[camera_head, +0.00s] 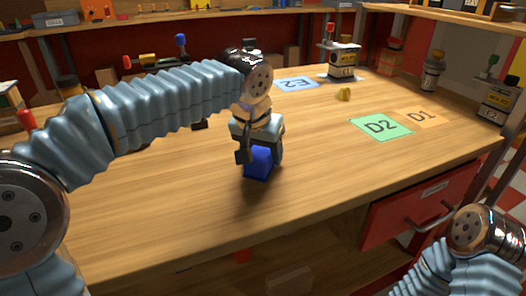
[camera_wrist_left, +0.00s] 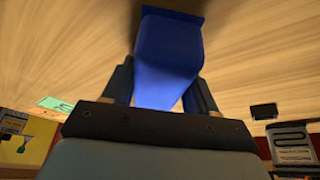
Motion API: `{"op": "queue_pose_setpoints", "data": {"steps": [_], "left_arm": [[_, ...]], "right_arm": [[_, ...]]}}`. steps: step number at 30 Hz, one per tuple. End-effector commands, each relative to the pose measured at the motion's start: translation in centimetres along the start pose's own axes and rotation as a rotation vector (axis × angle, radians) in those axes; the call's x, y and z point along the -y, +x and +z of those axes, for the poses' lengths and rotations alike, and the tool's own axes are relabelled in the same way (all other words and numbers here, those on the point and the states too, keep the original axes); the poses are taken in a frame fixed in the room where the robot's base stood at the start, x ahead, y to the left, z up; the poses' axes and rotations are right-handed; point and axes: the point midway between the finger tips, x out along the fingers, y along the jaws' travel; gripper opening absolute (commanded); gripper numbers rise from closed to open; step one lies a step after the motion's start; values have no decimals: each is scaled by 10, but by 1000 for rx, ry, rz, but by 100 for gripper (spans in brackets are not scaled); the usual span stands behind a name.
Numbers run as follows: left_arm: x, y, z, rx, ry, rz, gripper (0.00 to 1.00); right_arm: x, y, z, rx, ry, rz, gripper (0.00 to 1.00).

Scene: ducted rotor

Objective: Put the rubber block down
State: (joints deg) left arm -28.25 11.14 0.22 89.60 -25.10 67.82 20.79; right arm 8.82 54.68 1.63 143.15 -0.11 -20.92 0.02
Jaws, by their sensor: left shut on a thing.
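The rubber block (camera_head: 258,166) is blue and is held between the fingers of my left gripper (camera_head: 260,151), over the bare middle-front of the wooden workbench (camera_head: 180,205). In the left wrist view the block (camera_wrist_left: 168,55) sits between both dark fingers, with its wider far end toward the wood. A dark shadow lies close beside its lower end; I cannot tell whether it touches the bench. My left gripper points down. Only part of my right arm shows at the lower right; its gripper is out of view.
A green D2 mat (camera_head: 381,126) and an orange D1 mat (camera_head: 422,117) lie to the right. A blue E2 mat (camera_head: 296,84) lies behind. The bench around the block is clear.

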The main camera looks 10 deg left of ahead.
Motion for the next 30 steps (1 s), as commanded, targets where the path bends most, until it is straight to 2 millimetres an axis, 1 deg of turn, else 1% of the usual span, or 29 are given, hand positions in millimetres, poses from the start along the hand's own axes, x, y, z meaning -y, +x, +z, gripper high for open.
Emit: {"op": "queue_pose_setpoints", "data": {"steps": [4, 8, 9, 13, 20, 24, 26, 30], "left_arm": [[0, -1, 0, -1, 0, 0, 18], [0, 3, 1, -1, 0, 0, 18], [0, 2, 1, -1, 0, 0, 64], [0, 2, 1, -1, 0, 0, 83], [0, 1, 1, -1, 0, 0, 83], [0, -6, -1, -3, -1, 1, 83], [0, -15, -2, -4, -1, 1, 83], [0, -46, -2, -5, 0, 2, 83]], "right_arm": [[0, 0, 0, 0, 0, 0, 83], [-2, 3, 0, -1, 1, 1, 83], [-1, 2, 0, -1, 1, 1, 83], [-1, 1, 0, -1, 1, 1, 83], [-1, 1, 0, -1, 1, 1, 83], [1, -1, 0, 0, 0, 0, 83], [1, -2, 0, 0, 0, 0, 83], [3, -7, 0, 0, -1, -1, 83]]}}
